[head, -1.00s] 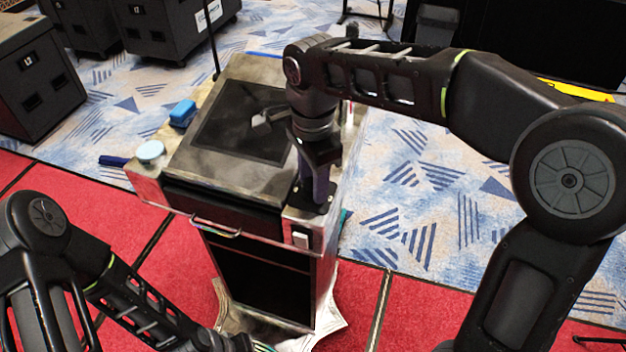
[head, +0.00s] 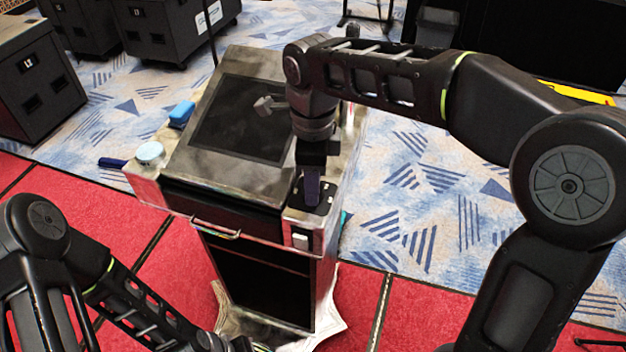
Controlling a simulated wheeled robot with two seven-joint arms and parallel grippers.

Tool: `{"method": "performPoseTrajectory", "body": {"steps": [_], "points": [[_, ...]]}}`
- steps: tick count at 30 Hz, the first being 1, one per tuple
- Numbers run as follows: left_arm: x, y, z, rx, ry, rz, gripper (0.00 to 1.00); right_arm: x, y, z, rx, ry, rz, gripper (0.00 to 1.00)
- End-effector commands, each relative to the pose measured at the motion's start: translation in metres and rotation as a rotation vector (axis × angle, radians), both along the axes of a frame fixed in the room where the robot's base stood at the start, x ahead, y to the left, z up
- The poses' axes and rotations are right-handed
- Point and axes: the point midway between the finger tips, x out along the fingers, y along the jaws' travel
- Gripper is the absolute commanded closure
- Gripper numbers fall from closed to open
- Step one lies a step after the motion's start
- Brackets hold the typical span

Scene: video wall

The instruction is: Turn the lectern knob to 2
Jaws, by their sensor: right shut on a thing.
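The lectern (head: 225,178) stands in the middle of the head view, with a dark sloped screen on top. My right gripper (head: 312,200) points down at the small dark plate (head: 326,207) on the lectern's right front corner. It is shut on the knob there; the fingers and wrist hide the knob, and I cannot read its setting or any numbers. My left arm is low at the left, and its gripper's fingers cannot be made out at the bottom edge.
A blue block (head: 181,113) and a pale round lid (head: 149,153) sit on the lectern's left side. A white switch (head: 300,241) is on its front right. Black cases (head: 38,85) stand at the back left.

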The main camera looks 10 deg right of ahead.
Motion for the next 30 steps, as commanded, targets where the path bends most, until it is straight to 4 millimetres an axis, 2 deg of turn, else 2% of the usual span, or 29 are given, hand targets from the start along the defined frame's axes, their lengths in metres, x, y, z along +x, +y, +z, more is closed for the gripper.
{"method": "performPoseTrajectory", "body": {"steps": [8, 9, 16, 25, 30], "points": [[0.000, 0.000, 0.000, 0.000, 0.000, 0.000, 1.00, 0.001, 0.000, 0.002, 0.002, -0.005, 0.000, 1.00], [0.000, 0.000, 0.000, 0.000, 0.000, 0.000, 1.00, 0.001, 0.000, 0.002, 0.002, -0.005, 0.000, 0.57], [0.000, 0.000, 0.000, 0.000, 0.000, 0.000, 1.00, 0.001, 0.000, 0.001, 0.000, -0.002, 0.001, 0.39], [0.000, 0.000, 0.000, 0.000, 0.000, 0.000, 1.00, 0.000, 0.000, 0.002, 0.000, -0.002, 0.002, 0.39], [0.000, 0.000, -0.002, 0.000, 0.000, 0.000, 1.00, 0.001, 0.000, 0.017, 0.001, -0.003, 0.002, 0.39]]}}
